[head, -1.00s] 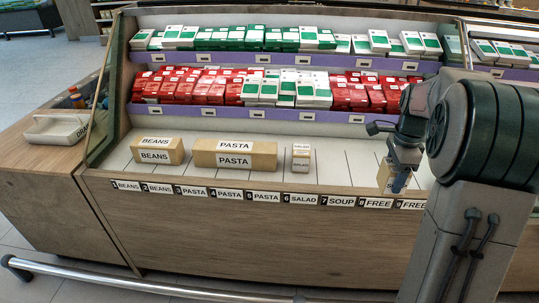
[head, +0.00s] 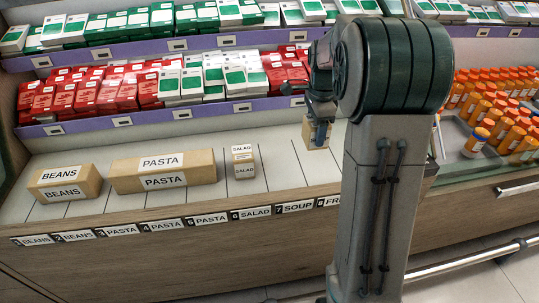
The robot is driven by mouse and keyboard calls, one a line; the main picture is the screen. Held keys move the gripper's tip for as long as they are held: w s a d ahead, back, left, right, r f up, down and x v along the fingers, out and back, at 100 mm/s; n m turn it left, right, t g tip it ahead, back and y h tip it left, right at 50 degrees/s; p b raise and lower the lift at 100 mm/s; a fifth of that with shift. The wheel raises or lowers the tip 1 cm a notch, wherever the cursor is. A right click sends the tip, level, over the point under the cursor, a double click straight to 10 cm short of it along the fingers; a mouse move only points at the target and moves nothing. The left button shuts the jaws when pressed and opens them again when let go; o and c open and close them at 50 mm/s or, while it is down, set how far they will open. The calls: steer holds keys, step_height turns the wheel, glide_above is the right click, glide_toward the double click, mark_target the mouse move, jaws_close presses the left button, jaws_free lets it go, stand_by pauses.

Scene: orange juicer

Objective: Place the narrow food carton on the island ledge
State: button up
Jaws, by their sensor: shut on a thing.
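My gripper (head: 320,140) points down over the right part of the slotted wooden shelf (head: 140,212), shut on a narrow tan carton (head: 310,135). My gripper covers part of this carton, and its label cannot be read now. I cannot tell whether it touches the shelf. Another narrow carton, labelled SALAD (head: 244,170), stands on the shelf to the left, apart from my gripper. I cannot make out which surface is the island ledge.
A long PASTA carton (head: 160,172) and a BEANS carton (head: 62,183) stand left on the shelf. Red (head: 120,90) and green-white boxes (head: 110,25) fill the tiers behind. Orange bottles (head: 500,100) stand at the right. A metal rail (head: 460,260) runs low at the front right.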

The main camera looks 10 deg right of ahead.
steer(key=a+f, duration=0.1)
steer(key=a, duration=0.2)
steer(key=w+a+f+b, duration=0.1)
steer(key=a+f, duration=0.3)
steer(key=a, duration=0.1)
steer(key=shift+w+a+f, duration=0.15)
steer(key=shift+a+f, duration=0.05)
steer(key=shift+a, duration=0.15)
steer(key=shift+f+b, duration=0.65)
steer(key=shift+f, duration=1.3)
steer(key=shift+f, duration=0.1)
steer(key=o, duration=1)
